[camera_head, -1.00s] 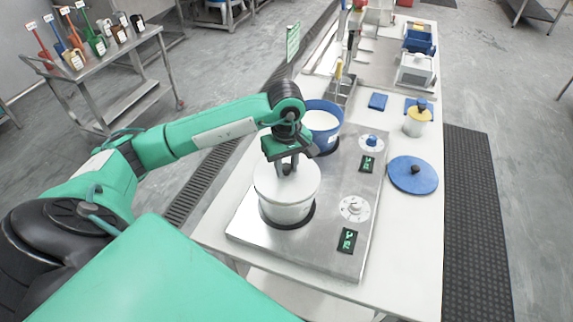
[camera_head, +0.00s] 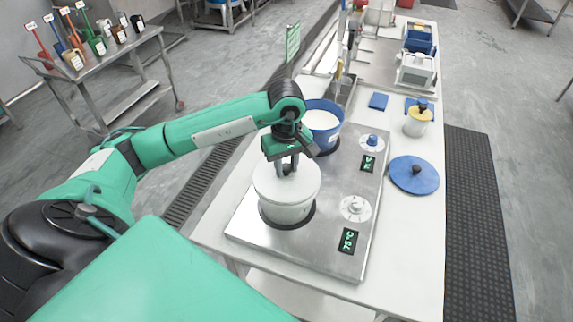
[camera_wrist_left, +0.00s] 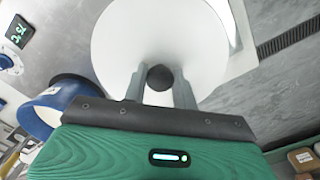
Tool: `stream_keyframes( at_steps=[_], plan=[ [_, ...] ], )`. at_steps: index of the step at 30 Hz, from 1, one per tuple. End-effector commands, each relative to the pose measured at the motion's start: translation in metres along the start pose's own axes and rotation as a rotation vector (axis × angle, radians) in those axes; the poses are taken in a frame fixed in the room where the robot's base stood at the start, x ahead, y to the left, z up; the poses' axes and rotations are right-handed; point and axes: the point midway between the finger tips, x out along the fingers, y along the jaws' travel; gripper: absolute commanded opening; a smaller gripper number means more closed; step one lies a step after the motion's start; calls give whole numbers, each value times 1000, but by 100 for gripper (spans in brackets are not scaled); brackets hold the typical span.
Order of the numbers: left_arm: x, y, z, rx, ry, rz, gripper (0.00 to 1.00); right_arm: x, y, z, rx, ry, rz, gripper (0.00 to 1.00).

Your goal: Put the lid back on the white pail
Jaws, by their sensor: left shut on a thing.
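The white pail (camera_head: 287,213) stands on the near burner of the steel hot plate. The white lid (camera_head: 270,185) lies over the pail's mouth and looks level; whether it is fully seated I cannot tell. My left gripper (camera_head: 287,170) is above the lid, shut on its dark knob. In the left wrist view the lid (camera_wrist_left: 125,40) fills the top middle, and the left gripper's (camera_wrist_left: 160,80) two fingers stand on either side of the round black knob (camera_wrist_left: 160,77). The lid hides most of the pail there. My right gripper is not in view.
An open blue pail (camera_head: 322,135) with white contents stands on the far burner, close behind the gripper. A blue lid (camera_head: 413,175) lies on the table right of the hot plate (camera_head: 330,240). A jar (camera_head: 417,122) stands behind it. The table's near right corner is clear.

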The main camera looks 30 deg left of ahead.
Motion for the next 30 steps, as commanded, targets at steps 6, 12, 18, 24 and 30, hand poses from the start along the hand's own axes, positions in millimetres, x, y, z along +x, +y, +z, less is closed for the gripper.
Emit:
stream_keyframes(
  at_steps=[6, 12, 18, 24, 30],
  plan=[
    [0, 0, 0, 0, 0, 0, 5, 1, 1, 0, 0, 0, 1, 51],
    [1, 0, 0, 0, 0, 0, 5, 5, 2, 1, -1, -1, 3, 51],
    [1, 0, 0, 0, 0, 0, 5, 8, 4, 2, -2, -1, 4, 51],
    [0, 0, 0, 0, 0, 0, 5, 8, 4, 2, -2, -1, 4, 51],
    [0, 0, 0, 0, 0, 0, 5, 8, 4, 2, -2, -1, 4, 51]
  ],
)
